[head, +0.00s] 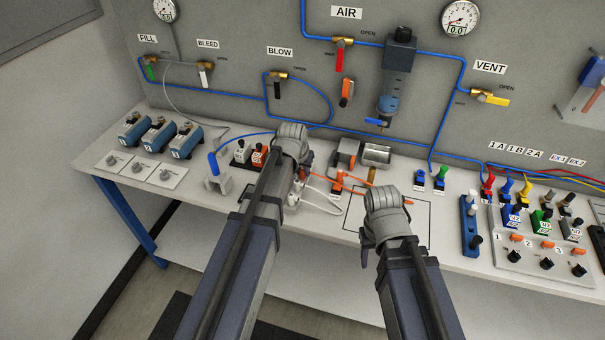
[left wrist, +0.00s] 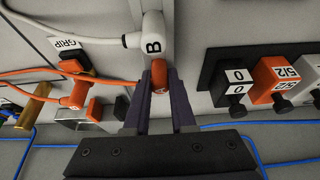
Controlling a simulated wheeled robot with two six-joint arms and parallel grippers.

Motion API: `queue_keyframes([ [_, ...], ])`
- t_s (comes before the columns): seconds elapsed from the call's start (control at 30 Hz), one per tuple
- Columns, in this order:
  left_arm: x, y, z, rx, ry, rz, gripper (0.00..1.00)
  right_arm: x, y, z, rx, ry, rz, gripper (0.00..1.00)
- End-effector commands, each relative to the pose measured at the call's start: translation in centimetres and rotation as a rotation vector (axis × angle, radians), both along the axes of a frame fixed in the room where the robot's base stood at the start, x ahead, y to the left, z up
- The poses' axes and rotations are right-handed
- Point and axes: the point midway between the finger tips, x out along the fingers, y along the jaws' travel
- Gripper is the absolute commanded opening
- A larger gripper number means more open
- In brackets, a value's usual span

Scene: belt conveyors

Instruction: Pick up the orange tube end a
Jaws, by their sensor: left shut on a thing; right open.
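My left gripper (left wrist: 160,88) is shut on a short orange piece (left wrist: 159,72), which looks like an orange tube end. Any mark on it is too small to read. The piece sits right by a white fitting marked B (left wrist: 153,40). An orange tube (left wrist: 30,72) with orange fittings (left wrist: 76,95) lies to the left in the left wrist view. In the head view an orange tube (head: 357,191) runs across the bench between my arms. My left gripper's fingertips are mostly hidden there behind its arm. My right gripper (head: 368,238) is open over the bench's front edge, its jaws largely hidden.
White tubes (head: 322,199) lie nearby on the bench. Blue air lines (left wrist: 250,122) run along the wall.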

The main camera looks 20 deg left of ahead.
Motion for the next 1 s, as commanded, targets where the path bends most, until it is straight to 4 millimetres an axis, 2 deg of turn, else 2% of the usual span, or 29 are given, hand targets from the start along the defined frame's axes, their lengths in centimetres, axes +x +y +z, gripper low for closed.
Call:
queue_keyframes([
  [0.37,0.0,0.0,0.1,0.000,0.000,0.000,0.00,0.0,0.0,0.1,0.000,0.000,0.000,0.50],
  [0.57,0.0,0.0,1.1,0.000,0.000,0.000,0.00,0.0,0.0,1.1,0.000,0.000,0.000,0.50],
  [0.77,0.0,0.0,3.4,0.000,0.000,0.000,0.00,0.0,0.0,3.4,0.000,0.000,0.000,0.50],
  [1.0,0.0,0.0,7.3,0.000,0.000,0.000,0.00,0.0,0.0,7.3,0.000,0.000,0.000,0.50],
])
